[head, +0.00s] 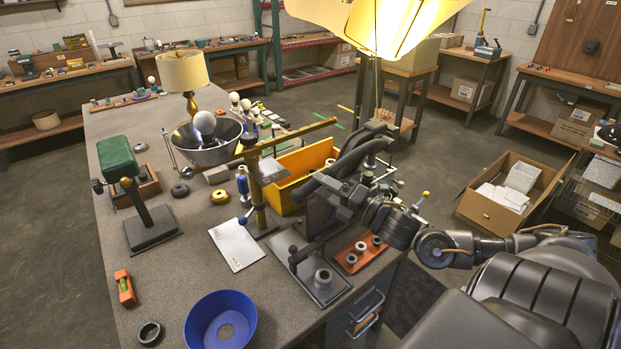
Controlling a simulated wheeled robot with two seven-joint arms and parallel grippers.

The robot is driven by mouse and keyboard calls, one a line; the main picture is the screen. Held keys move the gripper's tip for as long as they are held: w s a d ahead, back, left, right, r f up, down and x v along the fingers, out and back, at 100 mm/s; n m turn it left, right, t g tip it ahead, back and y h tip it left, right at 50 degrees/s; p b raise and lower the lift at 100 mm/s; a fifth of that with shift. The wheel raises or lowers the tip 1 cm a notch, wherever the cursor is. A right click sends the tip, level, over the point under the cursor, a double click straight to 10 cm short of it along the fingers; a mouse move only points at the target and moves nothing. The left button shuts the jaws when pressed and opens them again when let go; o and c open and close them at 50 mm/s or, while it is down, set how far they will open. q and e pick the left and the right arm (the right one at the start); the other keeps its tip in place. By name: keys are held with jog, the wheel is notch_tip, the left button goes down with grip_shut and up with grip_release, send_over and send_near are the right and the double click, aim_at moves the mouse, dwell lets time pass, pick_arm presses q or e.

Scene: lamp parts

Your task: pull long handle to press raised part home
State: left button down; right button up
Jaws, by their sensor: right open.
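A dark press (319,217) stands near the table's right front edge, its upper part largely hidden by my right arm. On its black base plate (333,292) sits a grey flanged cylinder (323,279); I cannot tell how far any part stands up in it. A thin rod with a yellow knob (426,194) sticks out right of my wrist and looks like the end of the long handle. My right gripper (335,178) is open above and behind the press, its dark fingers pointing up-left. I cannot tell whether it touches the handle. My left gripper is not in view.
An orange tray (360,254) with grey rings lies right of the press. A blue bowl (220,320) is at the front. A lit lampshade (385,22) hangs over the back.

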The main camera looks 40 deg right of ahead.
aim_at(311, 180)
jog(key=shift+p+x, duration=0.45)
jog(key=shift+x, duration=1.7)
grip_shut()
